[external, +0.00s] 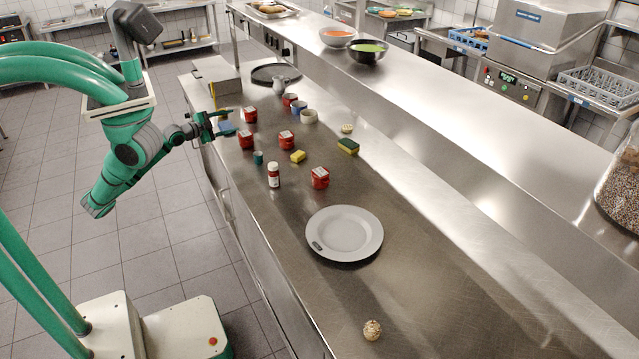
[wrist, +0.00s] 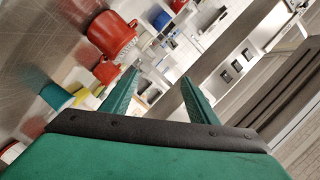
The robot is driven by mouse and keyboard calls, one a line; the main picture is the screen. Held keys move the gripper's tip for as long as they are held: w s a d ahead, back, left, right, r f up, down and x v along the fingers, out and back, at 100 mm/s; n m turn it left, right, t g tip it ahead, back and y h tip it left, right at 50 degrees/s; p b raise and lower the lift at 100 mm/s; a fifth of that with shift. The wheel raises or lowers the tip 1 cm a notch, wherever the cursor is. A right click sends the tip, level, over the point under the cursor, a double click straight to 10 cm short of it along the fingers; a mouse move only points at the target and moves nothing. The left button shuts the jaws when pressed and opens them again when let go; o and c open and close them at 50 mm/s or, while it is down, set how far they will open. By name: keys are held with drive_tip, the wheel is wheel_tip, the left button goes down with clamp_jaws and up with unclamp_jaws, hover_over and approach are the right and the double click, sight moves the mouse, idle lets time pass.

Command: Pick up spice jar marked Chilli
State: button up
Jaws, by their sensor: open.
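A small spice jar (external: 273,175) with a dark red body and a pale label stands upright on the steel counter in the external view. Its lettering is too small to read, so I cannot confirm that it says Chilli. My gripper (external: 229,122) is open and empty at the counter's left edge, behind and to the left of the jar and apart from it. In the wrist view the two green fingers of my gripper (wrist: 158,78) are spread with nothing held between them. I cannot make out the jar for certain in the wrist view.
Several red containers stand near my gripper, one (external: 245,139) closest and one (external: 320,177) right of the jar. A grey plate (external: 344,233) lies in front. The counter's front is mostly clear.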

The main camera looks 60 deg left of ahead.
drive_tip(key=w+d+f+h, duration=0.1)
drive_tip(key=w+d+h, duration=0.4)
drive_tip(key=d, duration=0.2)
drive_tip(key=m+g+h, duration=0.2)
drive_tip(key=g+h, duration=0.4)
drive_tip(key=h, duration=0.2)
approach(278, 179)
drive_tip(key=w+a, duration=0.6)
drive_tip(key=shift+a, duration=0.4)
drive_tip(key=d+g, duration=0.1)
drive_tip(key=s+d+m+g+h, duration=0.1)
drive_tip(key=d, duration=0.1)
drive_tip(key=s+d+h, duration=0.1)
drive_tip(key=d, duration=0.1)
drive_tip(key=shift+s+d+f+g, duration=0.1)
drive_tip(key=shift+s+f+g, duration=0.15)
drive_tip(key=shift+f+g, duration=0.15)
drive_tip(key=shift+d, duration=0.35)
drive_tip(key=x, duration=0.5)
drive_tip(key=shift+s, duration=0.1)
drive_tip(key=shift+s+x, duration=0.15)
drive_tip(key=shift+x, duration=1.15)
drive_tip(key=shift+s+x, duration=0.15)
drive_tip(key=shift+x, duration=1.2)
drive_tip(key=shift+d, duration=0.15)
drive_tip(key=shift+h, duration=0.3)
drive_tip(key=c, duration=1.2)
